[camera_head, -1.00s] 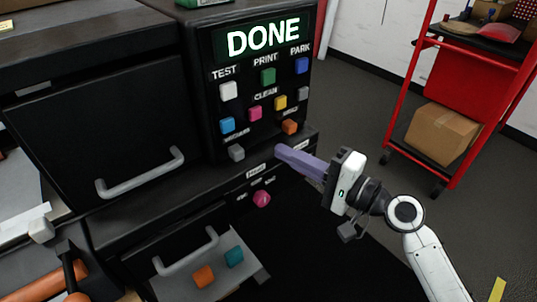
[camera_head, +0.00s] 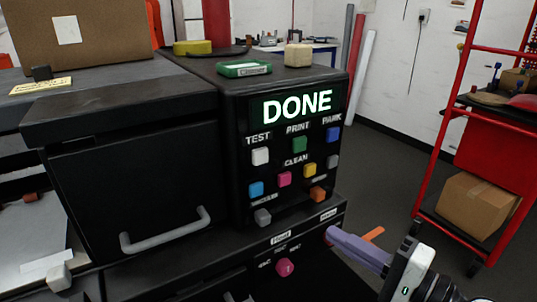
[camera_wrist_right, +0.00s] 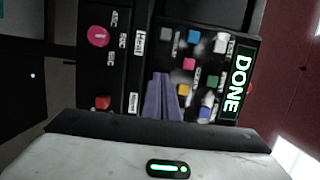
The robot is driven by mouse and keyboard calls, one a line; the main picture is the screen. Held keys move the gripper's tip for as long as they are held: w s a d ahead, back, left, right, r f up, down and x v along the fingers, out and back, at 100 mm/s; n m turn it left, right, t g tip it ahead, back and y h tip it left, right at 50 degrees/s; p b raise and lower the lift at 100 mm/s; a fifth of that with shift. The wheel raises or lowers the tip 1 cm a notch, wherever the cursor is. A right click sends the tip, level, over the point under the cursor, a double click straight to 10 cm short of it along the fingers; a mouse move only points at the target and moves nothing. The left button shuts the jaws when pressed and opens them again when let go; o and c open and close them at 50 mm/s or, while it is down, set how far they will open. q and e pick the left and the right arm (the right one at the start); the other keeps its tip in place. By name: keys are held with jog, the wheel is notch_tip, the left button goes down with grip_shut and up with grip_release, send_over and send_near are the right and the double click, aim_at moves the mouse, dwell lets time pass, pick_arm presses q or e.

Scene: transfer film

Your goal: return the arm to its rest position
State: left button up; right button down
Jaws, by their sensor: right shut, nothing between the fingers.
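My right gripper (camera_head: 330,234) is at the lower right of the head view, in front of the machine's lower right corner. Its purple fingers are shut with nothing between them. In the right wrist view the shut fingers (camera_wrist_right: 162,80) point toward the button panel, and I cannot tell any contact. The black machine (camera_head: 225,140) has a lit DONE display (camera_head: 297,107) above several coloured buttons. A pink knob (camera_head: 285,267) sits on the lower front; it also shows in the right wrist view (camera_wrist_right: 98,36). My left gripper is not in view.
A red cart (camera_head: 440,150) with a cardboard box (camera_head: 475,207) stands at the right. A green item (camera_head: 243,69), a yellow ring (camera_head: 192,48) and a beige block (camera_head: 298,55) lie on top of the machine. Grey floor (camera_head: 390,170) is open between machine and cart.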

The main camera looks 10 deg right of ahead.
jog(key=s+a+f+n+g+h+p, duration=0.1)
jog(key=s+f+n+g+h, duration=0.1)
jog(key=f, duration=0.6)
jog(key=s+a+f+n+g+h+p, duration=0.1)
jog(key=s+f+n+h, duration=0.1)
jog(key=f, duration=0.5)
jog(key=s+a+f+n+g+h+p, duration=0.2)
jog(key=s+a+f+n+g+h, duration=0.1)
jog(key=s+f+n, duration=0.6)
jog(key=s+a+f, duration=0.1)
jog(key=s+f, duration=0.2)
jog(key=f, duration=0.1)
jog(key=shift+s, duration=0.3)
